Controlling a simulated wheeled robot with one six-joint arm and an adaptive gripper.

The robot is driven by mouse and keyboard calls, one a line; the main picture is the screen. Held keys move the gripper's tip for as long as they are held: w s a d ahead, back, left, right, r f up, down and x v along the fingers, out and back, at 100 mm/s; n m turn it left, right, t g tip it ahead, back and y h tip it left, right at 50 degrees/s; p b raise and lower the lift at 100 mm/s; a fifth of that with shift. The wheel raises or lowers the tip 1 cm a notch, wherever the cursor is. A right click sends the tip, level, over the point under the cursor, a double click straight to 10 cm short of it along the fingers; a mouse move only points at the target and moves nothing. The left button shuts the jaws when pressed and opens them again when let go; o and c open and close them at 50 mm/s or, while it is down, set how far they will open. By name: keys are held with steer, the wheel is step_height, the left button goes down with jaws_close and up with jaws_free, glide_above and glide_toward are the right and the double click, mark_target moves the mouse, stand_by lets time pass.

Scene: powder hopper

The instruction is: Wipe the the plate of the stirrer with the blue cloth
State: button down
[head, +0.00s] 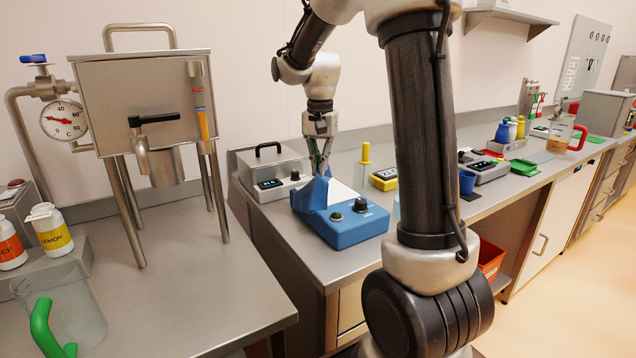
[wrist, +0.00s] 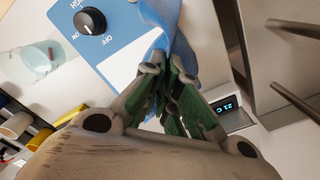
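The stirrer (head: 350,232) is a blue box with a green knob and a black knob on its front, standing on the steel bench. Its white plate (head: 342,192) shows beside the cloth, and in the wrist view the plate (wrist: 122,68) is partly covered by my fingers. The blue cloth (head: 311,194) hangs bunched from my fingertips over the left part of the stirrer. My gripper (head: 320,168) points down above it, its green-padded fingers closed on the cloth, which also shows in the wrist view (wrist: 178,42). Whether the cloth presses on the plate is hard to tell.
A grey device with a handle and display (head: 268,172) stands close left of the stirrer. A yellow cylinder (head: 366,155), a yellow device (head: 384,178) and a blue cup (head: 467,182) stand to the right.

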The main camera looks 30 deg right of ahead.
steer(key=shift+r, duration=1.85)
steer(key=shift+r, duration=0.1)
step_height(320, 180, up, 10)
